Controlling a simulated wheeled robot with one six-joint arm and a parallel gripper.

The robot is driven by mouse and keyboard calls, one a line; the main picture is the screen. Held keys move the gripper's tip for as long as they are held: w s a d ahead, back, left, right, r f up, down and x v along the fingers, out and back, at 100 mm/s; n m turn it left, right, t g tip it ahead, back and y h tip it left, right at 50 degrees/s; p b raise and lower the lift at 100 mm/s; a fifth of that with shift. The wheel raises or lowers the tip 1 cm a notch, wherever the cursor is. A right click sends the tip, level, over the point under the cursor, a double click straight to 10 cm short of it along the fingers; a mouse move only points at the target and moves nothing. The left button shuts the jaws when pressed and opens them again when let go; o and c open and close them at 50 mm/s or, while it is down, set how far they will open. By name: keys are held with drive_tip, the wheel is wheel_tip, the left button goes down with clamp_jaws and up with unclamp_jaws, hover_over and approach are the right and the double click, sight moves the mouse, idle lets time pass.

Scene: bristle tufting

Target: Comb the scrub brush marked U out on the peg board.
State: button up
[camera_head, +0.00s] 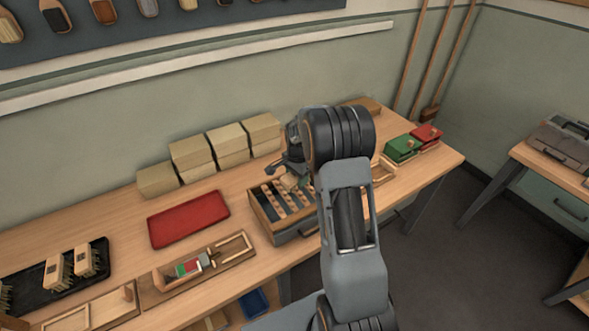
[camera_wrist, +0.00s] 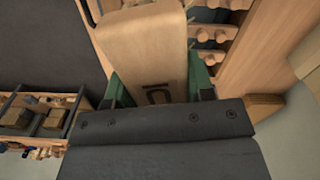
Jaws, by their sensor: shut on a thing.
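My gripper (camera_wrist: 157,88) is shut on a pale wooden scrub brush (camera_wrist: 145,50), with a green finger on each side of it.
A slotted wooden box (camera_head: 262,222) stands left of my arm. A red mat (camera_head: 188,219), a black tray (camera_head: 98,248) with upright brushes (camera_head: 57,273), and stacked tan blocks (camera_head: 192,152) are farther left. Green (camera_head: 400,148) and red (camera_head: 427,136) boxes stand at the right.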

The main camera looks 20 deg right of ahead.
sight(298, 192)
drive_tip(key=shift+d+f+b, duration=0.2)
drive_tip(key=shift+f+b, duration=1.75)
drive_tip(key=shift+f, duration=1.35)
drive_tip(key=shift+f+b, duration=0.5)
drive_tip(key=shift+f, duration=0.1)
drive_tip(key=shift+w+a, duration=0.5)
drive_tip(key=shift+w, duration=3.4)
drive_tip(key=shift+s+d+f+b, duration=0.15)
drive_tip(key=shift+s+b, duration=0.2)
drive_tip(key=shift+s, duration=0.95)
drive_tip(key=shift+s+d+r+b, duration=0.15)
drive_tip(key=shift+s+b, duration=0.15)
drive_tip(key=shift+s, duration=1.05)
drive_tip(key=shift+s+d+f+b, duration=0.15)
drive_tip(key=shift+s+b, duration=0.2)
drive_tip(key=shift+s, duration=0.95)
drive_tip(key=w, duration=0.8)
drive_tip(key=shift+a+r+p, duration=0.25)
drive_tip(key=shift+a+p, duration=0.05)
drive_tip(key=shift+a, duration=0.15)
drive_tip(key=shift+s+d+f+b, duration=0.15)
drive_tip(key=shift+s+b, duration=0.15)
drive_tip(key=shift+s, duration=1.05)
drive_tip(key=shift+s+d+b, duration=0.15)
drive_tip(key=shift+s+b, duration=0.15)
drive_tip(key=shift+s, duration=1.05)
drive_tip(key=shift+s+d+f+b, duration=0.15)
drive_tip(key=shift+s+b, duration=0.15)
drive_tip(key=shift+s, duration=1.05)
